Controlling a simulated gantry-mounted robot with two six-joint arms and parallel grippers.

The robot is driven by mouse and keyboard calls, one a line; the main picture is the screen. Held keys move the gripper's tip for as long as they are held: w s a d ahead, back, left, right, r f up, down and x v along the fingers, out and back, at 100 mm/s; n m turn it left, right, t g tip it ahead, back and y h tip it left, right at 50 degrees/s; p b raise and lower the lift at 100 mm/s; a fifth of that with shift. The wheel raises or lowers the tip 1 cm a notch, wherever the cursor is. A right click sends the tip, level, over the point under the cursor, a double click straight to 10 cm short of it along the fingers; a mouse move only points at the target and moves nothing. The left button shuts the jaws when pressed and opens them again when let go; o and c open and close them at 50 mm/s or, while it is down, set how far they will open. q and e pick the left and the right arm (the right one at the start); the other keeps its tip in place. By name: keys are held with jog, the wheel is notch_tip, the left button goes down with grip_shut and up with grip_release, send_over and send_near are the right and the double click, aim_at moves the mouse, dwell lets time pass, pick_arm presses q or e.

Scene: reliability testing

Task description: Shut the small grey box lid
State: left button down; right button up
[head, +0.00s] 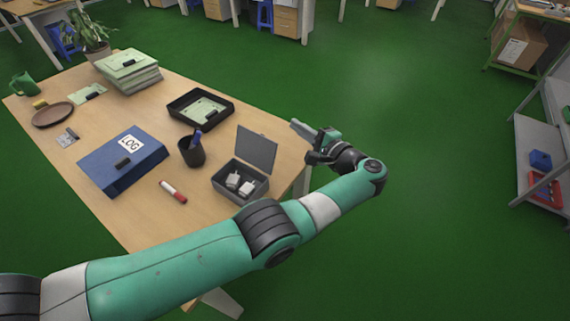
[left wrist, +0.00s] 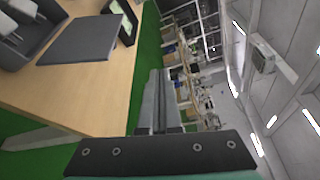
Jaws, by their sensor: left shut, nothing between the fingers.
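The small grey box (head: 222,184) stands near the right end of the wooden table with white plug-like items inside. Its lid (head: 256,150) is open and stands up at the back of the box. In the left wrist view the lid (left wrist: 82,40) shows at upper left beside the box (left wrist: 38,43), which is partly cut off. My left gripper (head: 294,124) is to the right of the lid, apart from it, near the table's right edge. Its fingers (left wrist: 160,78) are shut with nothing between them. My right gripper is not in view.
A black pen cup (head: 192,153) and a red-white marker (head: 173,191) are left of the box. A black tray (head: 228,109) with papers is behind it. A blue LOG binder (head: 105,172) lies farther left.

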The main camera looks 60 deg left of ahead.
aim_at(257, 148)
pick_arm(q)
notch_tip(257, 148, down, 10)
jog(key=b, duration=0.7)
pick_arm(e)
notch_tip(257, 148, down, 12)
jog(key=b, duration=0.1)
pick_arm(q)
jog(key=s+a+p, duration=0.4)
jog(key=a+p, duration=0.2)
jog(key=a, duration=0.2)
jog(key=shift+a+r+p, duration=0.25)
jog(key=shift+a+p, duration=0.1)
jog(key=shift+a, duration=0.05)
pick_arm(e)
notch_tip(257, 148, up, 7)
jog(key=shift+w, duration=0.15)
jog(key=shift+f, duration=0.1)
